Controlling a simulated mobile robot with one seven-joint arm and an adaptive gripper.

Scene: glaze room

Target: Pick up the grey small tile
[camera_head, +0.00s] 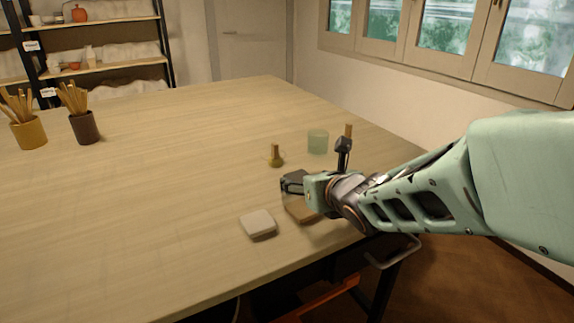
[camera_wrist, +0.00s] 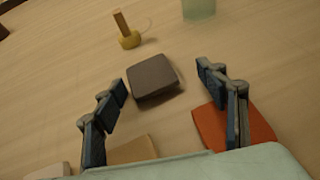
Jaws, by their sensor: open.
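The dark grey small tile (camera_wrist: 153,78) lies flat on the table in the wrist view, ahead of my gripper and between the lines of its two fingers. My gripper (camera_wrist: 161,80) is open and empty, its fingers spread wider than the tile. No contact with the tile shows. In the head view my gripper (camera_head: 293,183) is low over the table's right part. I cannot clearly tell the grey tile from the dark fingers there.
A red-orange tile (camera_wrist: 240,127) lies by the right finger. A tan tile (camera_wrist: 132,150) and a whitish tile (camera_head: 258,224) lie nearer. An olive bottle (camera_head: 276,159) and a pale green cup (camera_head: 318,142) stand beyond. The table's left middle is clear.

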